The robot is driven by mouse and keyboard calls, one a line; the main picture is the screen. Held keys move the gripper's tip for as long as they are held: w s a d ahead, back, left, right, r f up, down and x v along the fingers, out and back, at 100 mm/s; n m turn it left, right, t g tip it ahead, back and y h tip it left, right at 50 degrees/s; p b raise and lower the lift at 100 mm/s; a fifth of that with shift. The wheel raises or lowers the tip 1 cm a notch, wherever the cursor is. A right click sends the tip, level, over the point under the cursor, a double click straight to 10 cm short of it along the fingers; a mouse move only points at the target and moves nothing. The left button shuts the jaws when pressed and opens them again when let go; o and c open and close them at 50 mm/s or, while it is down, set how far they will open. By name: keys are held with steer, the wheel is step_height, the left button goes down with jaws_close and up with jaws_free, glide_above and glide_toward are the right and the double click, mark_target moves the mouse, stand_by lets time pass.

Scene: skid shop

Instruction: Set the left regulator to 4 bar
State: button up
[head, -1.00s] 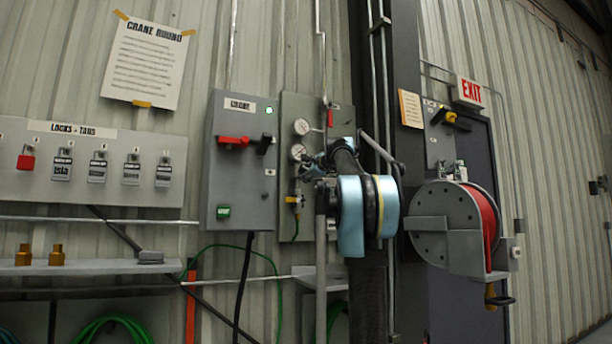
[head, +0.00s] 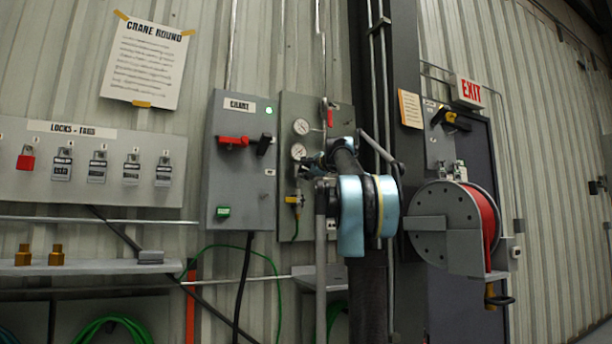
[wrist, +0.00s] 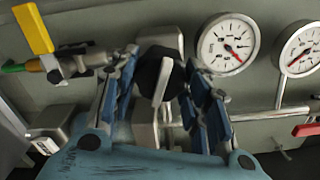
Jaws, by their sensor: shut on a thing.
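In the wrist view my gripper (wrist: 160,66) has its blue fingers shut on both sides of a dark regulator knob (wrist: 149,72). A pale bar shows across the front of the knob. A white round gauge (wrist: 228,43) with a red needle is just right of the fingers. Its needle points to the lower right, and its numbers are too small to read. A second gauge (wrist: 300,49) is partly cut off at the right edge. In the head view my gripper (head: 312,167) is at the panel (head: 288,110), below the two gauges, and the knob is hidden.
A yellow-handled valve (wrist: 33,29) with a green hose is close left of my fingers in the wrist view. A red handle (wrist: 306,130) is at the right. In the head view a grey switch box (head: 240,175) stands left of the panel and a hose reel (head: 440,225) right.

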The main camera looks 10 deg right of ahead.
steer(key=shift+f, duration=0.1)
steer(key=o, duration=1.1)
steer(key=shift+c, duration=0.2)
steer(key=v, duration=1.2)
steer(key=shift+a, duration=0.1)
